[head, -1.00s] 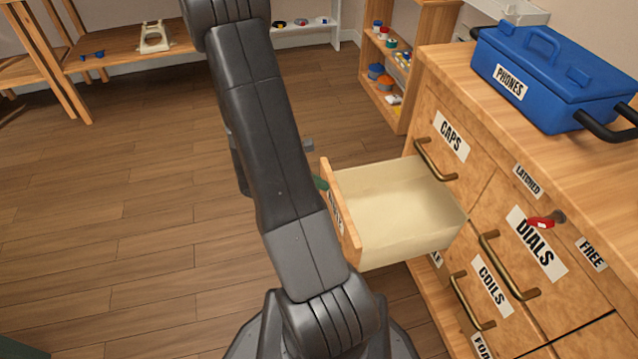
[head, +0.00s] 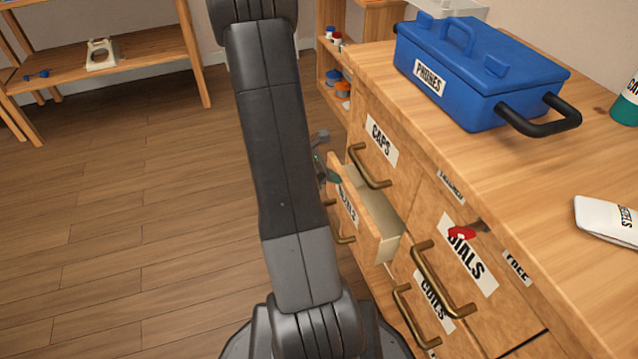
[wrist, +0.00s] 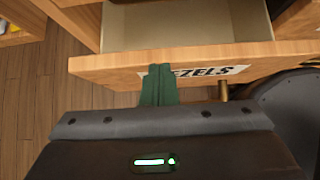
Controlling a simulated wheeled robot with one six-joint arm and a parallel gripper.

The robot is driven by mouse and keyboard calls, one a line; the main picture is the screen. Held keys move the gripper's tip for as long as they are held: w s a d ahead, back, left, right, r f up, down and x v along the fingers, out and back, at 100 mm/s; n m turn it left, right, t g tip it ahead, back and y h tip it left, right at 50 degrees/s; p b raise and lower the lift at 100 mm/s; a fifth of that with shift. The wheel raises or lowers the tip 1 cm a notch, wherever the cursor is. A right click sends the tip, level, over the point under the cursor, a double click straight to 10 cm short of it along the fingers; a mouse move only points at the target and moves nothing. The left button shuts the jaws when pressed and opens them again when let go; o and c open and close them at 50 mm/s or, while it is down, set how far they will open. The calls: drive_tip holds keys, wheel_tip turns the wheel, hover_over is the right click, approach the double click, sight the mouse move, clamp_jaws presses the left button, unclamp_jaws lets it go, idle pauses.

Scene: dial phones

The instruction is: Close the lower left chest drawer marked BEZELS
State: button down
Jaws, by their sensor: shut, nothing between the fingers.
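The BEZELS drawer (head: 362,211) is partly open at the left of the wooden chest, below the drawer marked CAPS (head: 380,140). In the wrist view its front (wrist: 210,66) spans the picture, with the pale empty part of its inside (wrist: 185,25) beyond. My gripper (wrist: 159,72) is shut and empty, its green fingers at the drawer front over the left part of the label; they appear to touch it. The drawer's brass handle (wrist: 223,90) is just right of the fingers. In the head view my arm hides most of the gripper.
The chest top (head: 545,165) holds a blue PHONES case (head: 475,75), a white packet (head: 608,218) and a green container (head: 627,105). The DIALS drawer has a red latch (head: 462,233). Brass handles stick out from the chest front. Floor at left is clear.

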drive_tip(key=shift+w+d, duration=0.2)
drive_tip(key=shift+d, duration=0.4)
drive_tip(key=shift+w+d, duration=0.2)
drive_tip(key=shift+d, duration=0.4)
drive_tip(key=shift+a, duration=0.1)
